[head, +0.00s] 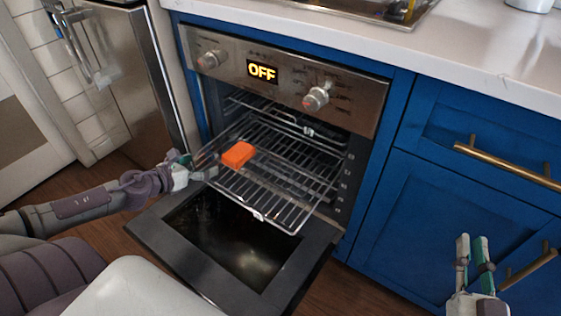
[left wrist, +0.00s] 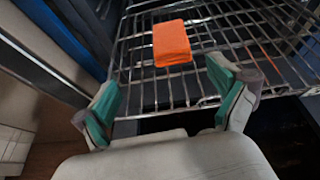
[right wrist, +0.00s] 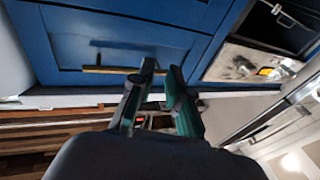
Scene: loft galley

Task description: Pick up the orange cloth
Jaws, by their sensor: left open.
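The orange cloth (head: 238,154) is a small folded block lying on the pulled-out wire oven rack (head: 283,209). In the left wrist view the cloth (left wrist: 171,43) lies just beyond the open fingers, between their lines. My left gripper (head: 205,168) is at the rack's left front edge, a little left of the cloth and apart from it. It also shows in the left wrist view (left wrist: 165,97), open and empty. My right gripper (head: 472,242) is in front of the blue cabinets, far from the cloth. In the right wrist view (right wrist: 160,75) its fingers stand apart with nothing between them.
The oven door (head: 190,266) is folded down below the rack. The oven display (head: 262,70) reads OFF. Blue cabinets (head: 440,210) with brass handles stand at the right. A white counter (head: 380,50) runs above. A stainless appliance (head: 135,85) stands at the left.

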